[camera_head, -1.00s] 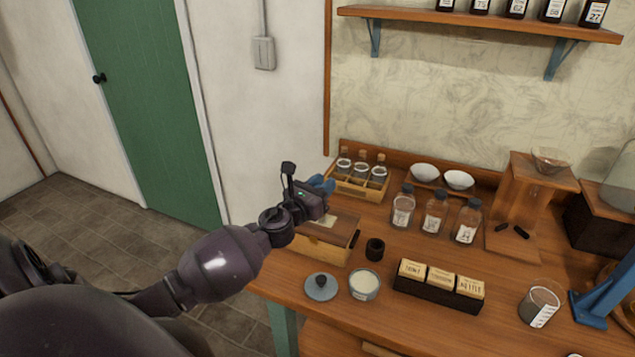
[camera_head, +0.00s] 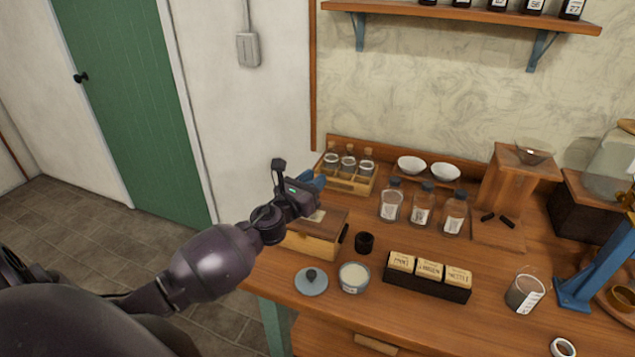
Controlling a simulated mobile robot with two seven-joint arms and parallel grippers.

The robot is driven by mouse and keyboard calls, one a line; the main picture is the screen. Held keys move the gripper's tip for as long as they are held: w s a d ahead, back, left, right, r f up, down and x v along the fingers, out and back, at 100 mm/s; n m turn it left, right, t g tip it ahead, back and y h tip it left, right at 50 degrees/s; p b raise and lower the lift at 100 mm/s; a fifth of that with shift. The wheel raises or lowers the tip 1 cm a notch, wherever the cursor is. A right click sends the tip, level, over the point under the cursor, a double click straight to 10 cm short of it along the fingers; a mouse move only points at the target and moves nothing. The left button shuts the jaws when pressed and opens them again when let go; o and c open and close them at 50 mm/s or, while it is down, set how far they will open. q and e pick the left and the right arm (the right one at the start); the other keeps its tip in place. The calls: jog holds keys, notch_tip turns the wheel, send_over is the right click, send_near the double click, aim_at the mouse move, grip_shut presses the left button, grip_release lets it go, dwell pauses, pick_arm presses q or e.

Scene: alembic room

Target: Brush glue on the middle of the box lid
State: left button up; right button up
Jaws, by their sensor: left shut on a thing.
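The wooden box (camera_head: 312,242) stands at the left end of the table with its brown lid (camera_head: 331,224) down. A pale patch (camera_head: 317,216) shows on the lid, partly behind my gripper. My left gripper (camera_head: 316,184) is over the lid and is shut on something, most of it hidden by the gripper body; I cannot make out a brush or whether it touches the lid. An open jar of whitish stuff (camera_head: 354,278), perhaps the glue, stands in front of the box. A round grey lid with a dark knob (camera_head: 311,281) lies to its left. My right gripper is not in view.
A small black cup (camera_head: 364,242) stands close to the box's right side. A dark tray (camera_head: 428,281) holds several labelled packets. Bottles (camera_head: 421,207), white bowls (camera_head: 412,165) and a vial rack (camera_head: 345,182) stand behind. A beaker (camera_head: 524,292) is at the right.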

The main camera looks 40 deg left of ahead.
pick_arm(q)
jog(key=shift+s+a+f+b, duration=0.1)
jog(key=shift+s+a+b, duration=0.1)
jog(key=shift+a, duration=0.6)
jog(key=shift+s+a+b, duration=0.2)
jog(key=shift+a, duration=0.6)
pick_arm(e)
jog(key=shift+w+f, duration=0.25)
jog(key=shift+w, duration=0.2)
pick_arm(q)
jog(key=shift+w+a, duration=0.2)
jog(key=shift+w, duration=0.6)
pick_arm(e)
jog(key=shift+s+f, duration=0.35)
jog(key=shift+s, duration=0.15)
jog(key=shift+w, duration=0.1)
pick_arm(q)
notch_tip(320, 180, up, 6)
jog(key=p, duration=0.5)
jog(key=shift+p, duration=0.3)
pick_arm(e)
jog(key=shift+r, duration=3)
